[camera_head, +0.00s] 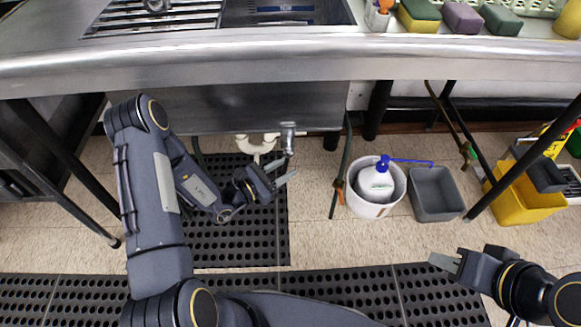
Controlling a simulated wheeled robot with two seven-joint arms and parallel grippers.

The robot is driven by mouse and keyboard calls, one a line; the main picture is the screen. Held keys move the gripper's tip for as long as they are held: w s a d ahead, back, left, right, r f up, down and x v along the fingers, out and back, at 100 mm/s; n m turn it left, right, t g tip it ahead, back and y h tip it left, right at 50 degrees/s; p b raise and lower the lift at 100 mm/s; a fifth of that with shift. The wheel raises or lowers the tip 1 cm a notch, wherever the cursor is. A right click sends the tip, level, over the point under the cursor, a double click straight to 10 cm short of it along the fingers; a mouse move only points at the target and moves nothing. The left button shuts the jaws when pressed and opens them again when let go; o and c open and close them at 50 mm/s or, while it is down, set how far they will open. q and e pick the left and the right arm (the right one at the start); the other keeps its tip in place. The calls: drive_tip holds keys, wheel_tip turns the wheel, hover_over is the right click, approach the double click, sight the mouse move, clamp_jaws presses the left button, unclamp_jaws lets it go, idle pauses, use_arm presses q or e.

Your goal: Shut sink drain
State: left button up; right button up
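The underside of the steel sink basin (240,108) shows below the counter edge. A short metal fitting with a handle (288,138) hangs under its right part and looks like the drain lever. White drain pipe (257,146) curves just left of it. My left gripper (283,171) is below the fitting, its two fingers spread apart with nothing seen between them. The fingers look close to the handle's lower end; I cannot tell if they touch. My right gripper (443,262) is far off at the lower right, low over the floor; its finger gap is unclear.
A white bucket (355,197) with a blue-topped pump bottle (376,182), a grey bin (436,193) and a yellow mop bucket (530,197) stand right of the sink. Black perforated mats (240,235) cover the floor.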

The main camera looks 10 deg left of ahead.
use_arm(q)
drive_tip(key=shift+x, duration=1.25)
clamp_jaws()
